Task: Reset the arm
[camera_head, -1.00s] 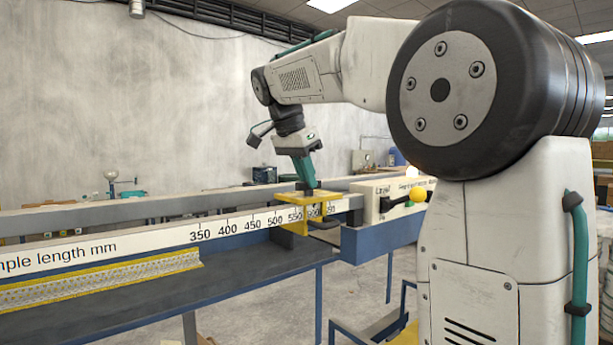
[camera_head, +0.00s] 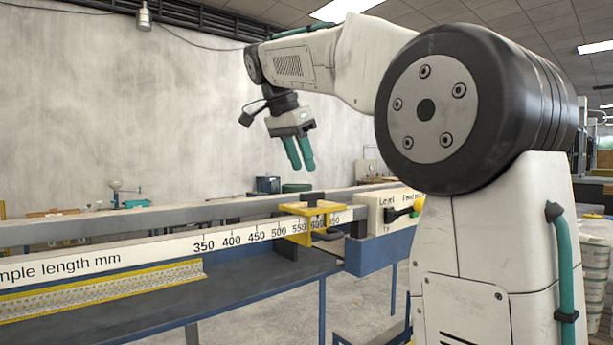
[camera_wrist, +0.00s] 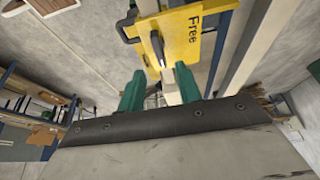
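My gripper (camera_head: 299,153) is in the air above the machine's rail in the head view. Its two green fingers point down and stand apart with nothing between them. The yellow slider (camera_head: 308,221) sits on the rail below it, near the 550 to 600 marks, clear of the fingers. In the wrist view the green fingers (camera_wrist: 155,88) also stand apart. The yellow slider (camera_wrist: 183,40) shows beyond them with the word "Free" on it and a dark handle.
The long scale (camera_head: 130,249) runs along the bench, with a yellow angled strip (camera_head: 100,289) in front. A white box (camera_head: 381,209) with a yellow-knobbed lever (camera_head: 419,204) stands at the rail's right end. The air around my gripper is clear.

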